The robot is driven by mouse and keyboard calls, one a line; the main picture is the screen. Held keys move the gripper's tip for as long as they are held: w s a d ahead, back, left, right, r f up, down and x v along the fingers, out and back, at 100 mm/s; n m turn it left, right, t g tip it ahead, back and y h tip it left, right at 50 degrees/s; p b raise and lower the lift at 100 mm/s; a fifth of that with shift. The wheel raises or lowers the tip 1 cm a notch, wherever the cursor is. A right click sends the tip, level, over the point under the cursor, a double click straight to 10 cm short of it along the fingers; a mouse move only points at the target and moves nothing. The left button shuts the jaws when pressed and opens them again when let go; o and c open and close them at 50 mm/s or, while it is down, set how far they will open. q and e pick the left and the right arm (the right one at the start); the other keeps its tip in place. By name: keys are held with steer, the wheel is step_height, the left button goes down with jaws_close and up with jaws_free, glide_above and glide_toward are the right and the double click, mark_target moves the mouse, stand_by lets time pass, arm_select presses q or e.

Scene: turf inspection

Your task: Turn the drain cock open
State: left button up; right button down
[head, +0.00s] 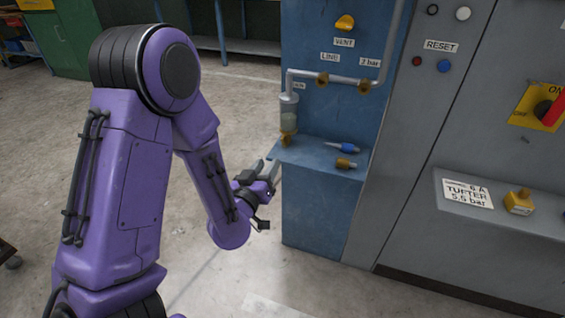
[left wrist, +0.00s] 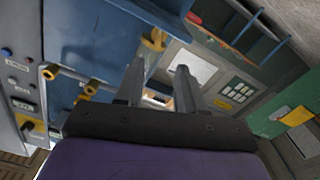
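The drain cock (head: 286,139) is a small brass-yellow fitting under the clear filter bowl (head: 289,116), at the left edge of the blue panel. In the left wrist view, a yellow fitting that looks like the drain cock (left wrist: 155,40) shows above and between my fingers. My left gripper (head: 266,176) is open and empty, below and to the left of the cock, beside the ledge's left end. Its fingers are apart in the left wrist view (left wrist: 160,68). It touches nothing that I can see. My right gripper is not in view.
A blue ledge (head: 310,158) juts out below the bowl, with a blue-tipped fitting (head: 348,147) and a brass fitting (head: 345,163) on it. A grey pipe (head: 343,81) with brass valves runs above. A yellow vent knob (head: 345,22) sits higher.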

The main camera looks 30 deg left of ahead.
mark_target(282, 140)
arm_select(q)
steer(key=x, duration=0.5)
steer(key=p+x, duration=0.1)
steer(key=x, duration=0.4)
steer(key=shift+w+r, duration=0.2)
steer(key=shift+w, duration=0.1)
steer(key=shift+d, duration=0.1)
jaws_close()
